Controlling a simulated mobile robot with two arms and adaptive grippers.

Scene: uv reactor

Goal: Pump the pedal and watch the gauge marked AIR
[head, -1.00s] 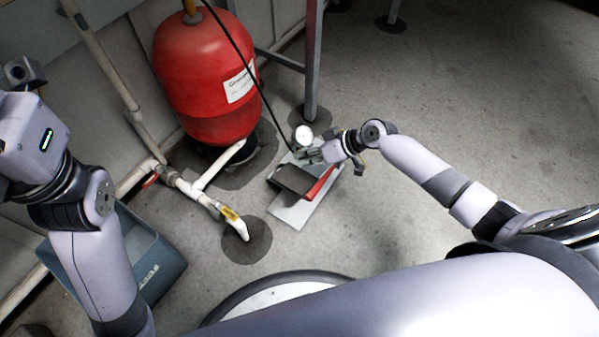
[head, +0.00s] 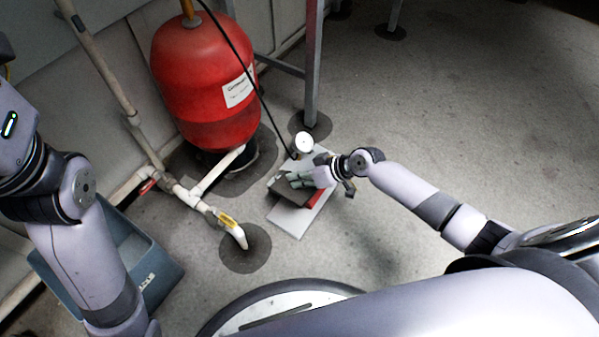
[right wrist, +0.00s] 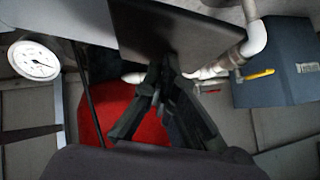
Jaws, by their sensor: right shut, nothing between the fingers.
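The foot pump's dark pedal (head: 285,191) lies on a light base plate (head: 295,219) on the floor, with a bit of red frame at its right side. My right gripper (head: 291,180) is shut and empty, its fingers over the pedal's upper part. In the right wrist view the fingertips (right wrist: 164,62) are at the edge of the dark pedal plate (right wrist: 165,22); I cannot tell whether they press on it. A round white gauge (head: 304,142) stands behind the pedal. Its dial (right wrist: 34,61) shows a thin needle, but its lettering is unreadable. My left gripper is out of view.
A red tank (head: 200,85) stands behind, with white pipes and a yellow-handled valve (head: 228,218) left of the pump. A blue-grey crate (head: 160,275) is at lower left. A black hose runs down to the pump. A metal table leg (head: 312,70) stands behind the gauge. Floor to the right is clear.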

